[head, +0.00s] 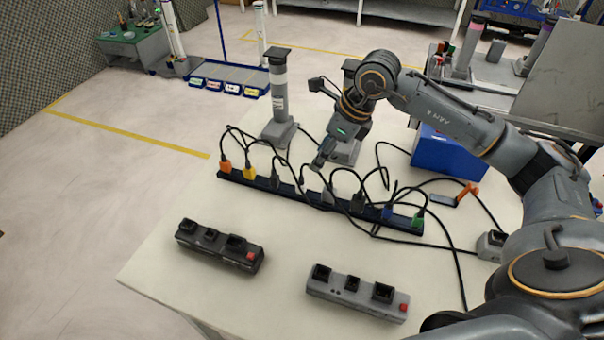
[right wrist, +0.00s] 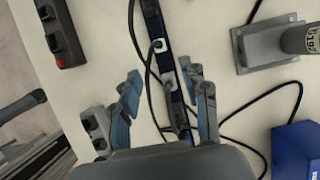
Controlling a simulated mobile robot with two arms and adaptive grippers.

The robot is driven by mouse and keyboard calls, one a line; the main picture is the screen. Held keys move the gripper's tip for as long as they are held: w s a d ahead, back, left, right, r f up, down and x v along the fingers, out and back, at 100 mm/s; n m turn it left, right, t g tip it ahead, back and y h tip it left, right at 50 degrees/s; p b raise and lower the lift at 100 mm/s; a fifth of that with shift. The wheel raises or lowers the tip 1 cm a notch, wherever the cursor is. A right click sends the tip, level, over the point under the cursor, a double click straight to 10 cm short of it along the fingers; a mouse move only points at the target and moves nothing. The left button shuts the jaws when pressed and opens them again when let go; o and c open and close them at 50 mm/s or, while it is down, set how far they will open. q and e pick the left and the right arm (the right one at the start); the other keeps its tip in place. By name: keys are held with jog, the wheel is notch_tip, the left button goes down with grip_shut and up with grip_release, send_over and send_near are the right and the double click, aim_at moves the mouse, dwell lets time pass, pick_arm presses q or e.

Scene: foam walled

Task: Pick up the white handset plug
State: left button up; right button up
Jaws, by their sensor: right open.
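The white handset plug (head: 327,195) looks pale grey-white and stands in the dark blue rack (head: 290,193), near its middle, with a black cable rising from it. My right gripper (head: 318,122) is open and empty, above and behind the rack in the head view, with its fingers spread. In the right wrist view the open fingers (right wrist: 164,88) are spread on either side of the rack. Pale pieces show on the rack there, but I cannot tell which is the white plug. My left gripper is not in view.
An orange plug (head: 225,166), a yellow plug (head: 249,172), a blue plug (head: 387,213) and a green plug (head: 419,221) share the rack. Looping cables crowd it. Two socket blocks, black (head: 218,246) and grey (head: 356,294), lie in front. A blue box (head: 448,154) stands right.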

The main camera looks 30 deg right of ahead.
aim_at(302, 183)
jog(key=p+x, duration=0.1)
jog(key=x, duration=0.6)
jog(key=shift+s+a, duration=0.1)
jog(key=shift+a, duration=0.05)
jog(key=shift+a+f, duration=0.1)
jog(key=shift+f, duration=0.35)
jog(key=x, duration=0.2)
jog(key=p+x, duration=0.1)
jog(key=shift+w+f, duration=0.3)
jog(key=shift+w, duration=0.05)
jog(key=shift+w+a+f, duration=0.1)
jog(key=shift+w+f, duration=0.05)
jog(key=shift+f, duration=0.3)
grip_shut()
